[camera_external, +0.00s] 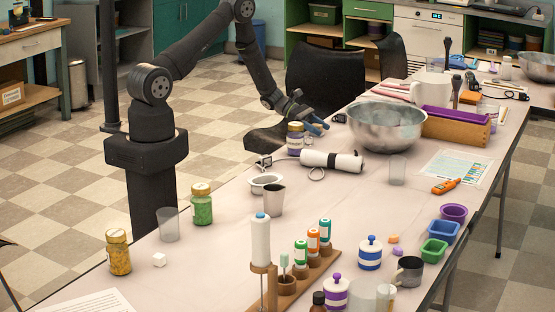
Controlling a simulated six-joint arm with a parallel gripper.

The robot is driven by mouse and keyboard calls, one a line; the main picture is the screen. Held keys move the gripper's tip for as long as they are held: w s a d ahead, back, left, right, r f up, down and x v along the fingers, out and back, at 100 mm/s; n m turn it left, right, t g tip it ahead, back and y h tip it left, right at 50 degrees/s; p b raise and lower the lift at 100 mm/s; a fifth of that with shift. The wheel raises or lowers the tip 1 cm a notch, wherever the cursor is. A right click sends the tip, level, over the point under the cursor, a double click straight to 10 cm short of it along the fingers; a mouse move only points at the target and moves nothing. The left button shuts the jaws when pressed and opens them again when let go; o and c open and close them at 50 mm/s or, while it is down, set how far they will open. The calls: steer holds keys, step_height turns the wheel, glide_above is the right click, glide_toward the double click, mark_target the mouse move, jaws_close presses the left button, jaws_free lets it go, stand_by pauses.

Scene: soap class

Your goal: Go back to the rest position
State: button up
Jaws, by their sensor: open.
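My gripper (314,125) is at the end of my dark arm, which reaches over the far left edge of the table (225,245).
A wooden rack of bottles (322,262), cups and jars crowd the front. A black chair (325,80) stands behind the table. The table's middle has free room.

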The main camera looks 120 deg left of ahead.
steer(key=v, duration=1.1)
steer(key=x, duration=1.1)
steer(key=shift+w+f, duration=0.15)
steer(key=shift+f, duration=0.25)
step_height(320, 180, up, 5)
steer(key=shift+f, duration=0.1)
steer(key=w+d+r, duration=0.5)
steer(key=d+r, duration=0.2)
steer(key=d, duration=0.4)
steer(key=w+d+m+g+h, duration=0.1)
steer(key=w+d+m+h, duration=0.15)
steer(key=w+d, duration=0.6)
steer(key=w+d+m+h, duration=0.25)
steer(key=w+d, duration=0.35)
steer(key=d, duration=0.5)
steer(key=w+d+m+g+h, duration=0.1)
steer(key=w+d+m+h, duration=0.1)
steer(key=d, duration=1)
steer(key=w+d+m+g+h, duration=0.2)
steer(key=w+d+h, duration=0.1)
steer(key=d, duration=0.9)
steer(key=shift+w+d+f+m+g, duration=0.25)
steer(key=shift+d+m+g, duration=0.05)
steer(key=shift+d+m, duration=0.1)
